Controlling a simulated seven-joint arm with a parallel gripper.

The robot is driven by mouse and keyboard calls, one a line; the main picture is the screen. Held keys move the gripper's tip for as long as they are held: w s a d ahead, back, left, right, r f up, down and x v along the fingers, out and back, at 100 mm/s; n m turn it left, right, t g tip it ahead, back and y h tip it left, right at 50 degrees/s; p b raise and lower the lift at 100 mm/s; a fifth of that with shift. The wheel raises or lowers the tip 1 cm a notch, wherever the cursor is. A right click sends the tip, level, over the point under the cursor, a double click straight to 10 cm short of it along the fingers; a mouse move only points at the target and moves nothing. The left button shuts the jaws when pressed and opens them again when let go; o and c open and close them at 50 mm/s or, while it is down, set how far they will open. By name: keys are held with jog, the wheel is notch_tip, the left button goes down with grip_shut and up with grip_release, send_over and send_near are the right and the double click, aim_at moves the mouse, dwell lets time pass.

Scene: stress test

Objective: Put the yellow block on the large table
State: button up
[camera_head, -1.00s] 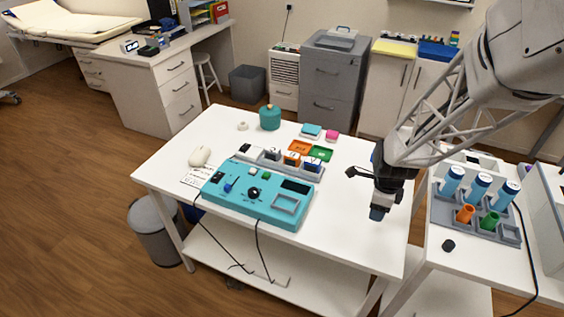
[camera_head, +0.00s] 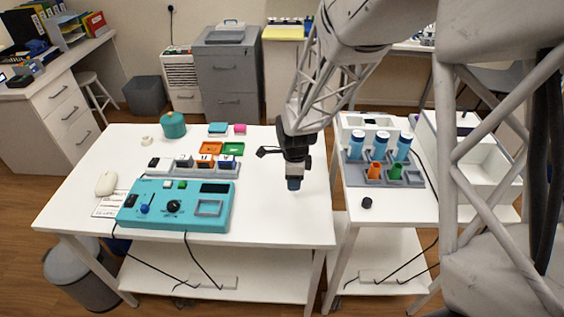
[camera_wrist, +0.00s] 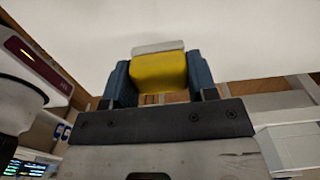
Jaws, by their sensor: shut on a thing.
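My gripper (camera_head: 293,186) points down over the right part of the large white table (camera_head: 265,222). In the wrist view its two blue fingers (camera_wrist: 160,80) are shut on the yellow block (camera_wrist: 160,70), one on each side. A pale grey strip (camera_wrist: 158,47) shows at the block's far end; I cannot tell whether it is part of the block. In the head view the block is hidden by the gripper. I cannot tell the exact height of the block above the tabletop.
A turquoise control panel (camera_head: 175,217), a grey rack of small blocks (camera_head: 194,168) and a teal pot (camera_head: 173,125) stand left of my gripper. A smaller table (camera_head: 400,208) at right holds a tube rack (camera_head: 357,177) and a black cap (camera_head: 366,202). The large table's front right is clear.

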jog(key=w+a, duration=0.1)
jog(key=w, duration=0.2)
jog(key=w+a, duration=0.1)
jog(key=w, duration=0.3)
jog(key=w+a+f, duration=0.1)
jog(key=w, duration=0.3)
jog(key=shift+a, duration=0.1)
jog(key=shift+w+a+f, duration=0.1)
jog(key=shift+w, duration=0.35)
jog(key=shift+s+f, duration=0.1)
jog(key=shift+f, duration=1.6)
jog(key=shift+f, duration=0.15)
jog(key=o, duration=0.9)
notch_tip(320, 180, up, 12)
